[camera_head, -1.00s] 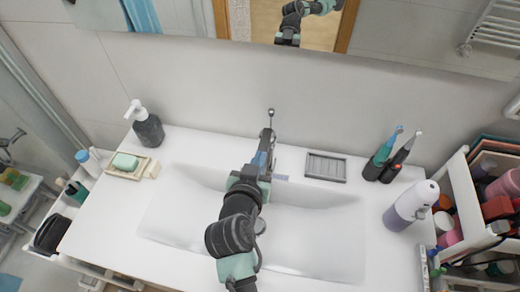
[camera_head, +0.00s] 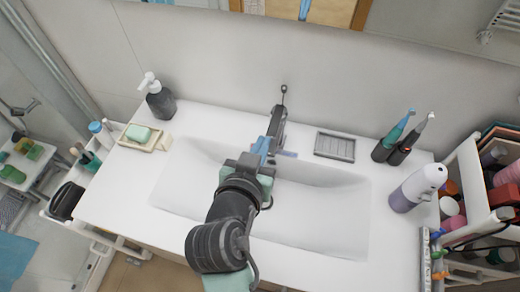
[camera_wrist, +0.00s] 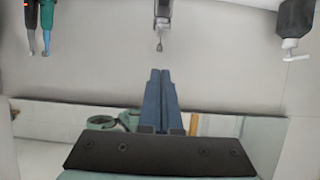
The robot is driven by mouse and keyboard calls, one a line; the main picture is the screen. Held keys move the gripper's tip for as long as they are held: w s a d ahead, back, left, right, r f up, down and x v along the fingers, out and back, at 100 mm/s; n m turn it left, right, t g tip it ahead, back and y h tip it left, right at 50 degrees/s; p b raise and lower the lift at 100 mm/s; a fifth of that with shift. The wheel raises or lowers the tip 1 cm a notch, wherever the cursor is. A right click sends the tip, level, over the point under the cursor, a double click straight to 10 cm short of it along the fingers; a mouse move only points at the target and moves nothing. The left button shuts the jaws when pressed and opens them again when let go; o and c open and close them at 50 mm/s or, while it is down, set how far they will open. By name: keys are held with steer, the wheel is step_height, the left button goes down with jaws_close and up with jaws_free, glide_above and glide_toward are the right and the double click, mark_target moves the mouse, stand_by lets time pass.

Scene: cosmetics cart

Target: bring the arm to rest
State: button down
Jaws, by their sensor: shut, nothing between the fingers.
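My gripper (camera_head: 262,148) is over the back of the white sink basin (camera_head: 315,225), just in front of the dark faucet (camera_head: 279,120). Its two blue fingers are shut together with nothing between them, as the wrist view (camera_wrist: 160,78) also shows. The faucet (camera_wrist: 162,18) stands beyond the fingertips in the wrist view. In the head view the gripper overlaps the faucet's base, so I cannot tell the gap between them. My arm reaches up from the bottom of the head view and hides part of the basin.
A dark soap dispenser (camera_head: 160,101) and a green soap on a dish (camera_head: 140,134) stand left. A grey ridged tray (camera_head: 335,146), two electric toothbrushes (camera_head: 395,140) and a white-purple bottle (camera_head: 417,188) stand right. Carts flank the counter. A mirror (camera_head: 335,12) hangs behind.

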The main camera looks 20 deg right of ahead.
steer(key=shift+s+a+r, duration=0.2)
steer(key=shift+s+a, duration=0.1)
steer(key=shift+s, duration=0.15)
steer(key=w+a+r+n+t+y, duration=0.1)
steer(key=w+a+r+t, duration=0.15)
steer(key=r, duration=0.65)
steer(key=w+a+r+n+t+y, duration=0.1)
steer(key=w+r+t, duration=0.15)
steer(key=r, duration=0.65)
steer(key=w+a+r+n+t+y, duration=0.1)
steer(key=a+r+t, duration=0.15)
steer(key=r, duration=0.55)
steer(key=s+a+r+n+t+y, duration=0.2)
steer(key=s+r+t, duration=0.2)
steer(key=r, duration=0.7)
steer(key=s+a+r+n+t+y, duration=0.1)
steer(key=s+r+t, duration=0.4)
steer(key=r, duration=0.6)
steer(key=shift+a+n+y, duration=0.4)
steer(key=shift+a+y, duration=0.3)
steer(key=shift+s, duration=0.15)
